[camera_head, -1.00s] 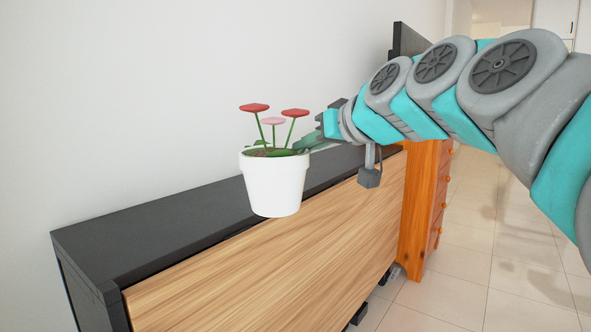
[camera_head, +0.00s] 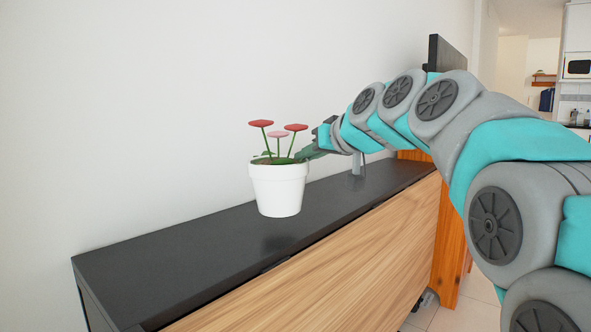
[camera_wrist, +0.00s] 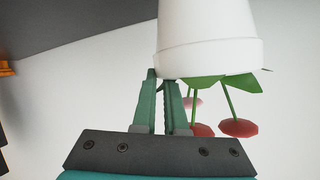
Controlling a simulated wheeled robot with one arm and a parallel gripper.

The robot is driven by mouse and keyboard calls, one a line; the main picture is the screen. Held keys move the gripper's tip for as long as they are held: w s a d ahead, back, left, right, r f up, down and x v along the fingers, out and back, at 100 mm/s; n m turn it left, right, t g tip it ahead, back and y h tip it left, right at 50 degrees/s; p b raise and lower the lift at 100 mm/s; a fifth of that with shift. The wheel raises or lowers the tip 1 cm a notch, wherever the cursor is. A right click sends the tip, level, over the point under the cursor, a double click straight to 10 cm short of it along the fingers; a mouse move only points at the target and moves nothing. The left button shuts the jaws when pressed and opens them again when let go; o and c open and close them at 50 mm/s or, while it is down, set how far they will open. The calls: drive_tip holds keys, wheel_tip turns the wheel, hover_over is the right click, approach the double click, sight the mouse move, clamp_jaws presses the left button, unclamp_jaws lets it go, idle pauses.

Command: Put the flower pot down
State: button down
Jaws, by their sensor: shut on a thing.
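The flower pot (camera_head: 278,190) is white, with green leaves and red and pink flowers. It is upright over the black top of the long cabinet (camera_head: 190,255). I cannot tell for sure whether its base touches the top. My gripper (camera_head: 310,153) comes from the right and is shut on the pot near its rim. In the wrist view the pot (camera_wrist: 208,35) appears upside down, and the fingers of my gripper (camera_wrist: 168,95) meet its rim beside the leaves and flowers.
An orange wooden drawer unit (camera_head: 450,240) is at the right end. Tiled floor lies beyond.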

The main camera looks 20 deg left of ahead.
drive_tip(key=d+f+x, duration=0.1)
drive_tip(key=x, duration=0.6)
drive_tip(key=shift+w+a+f, duration=0.2)
drive_tip(key=shift+w, duration=0.15)
drive_tip(key=c, duration=1)
unclamp_jaws()
drive_tip(key=shift+o, duration=0.2)
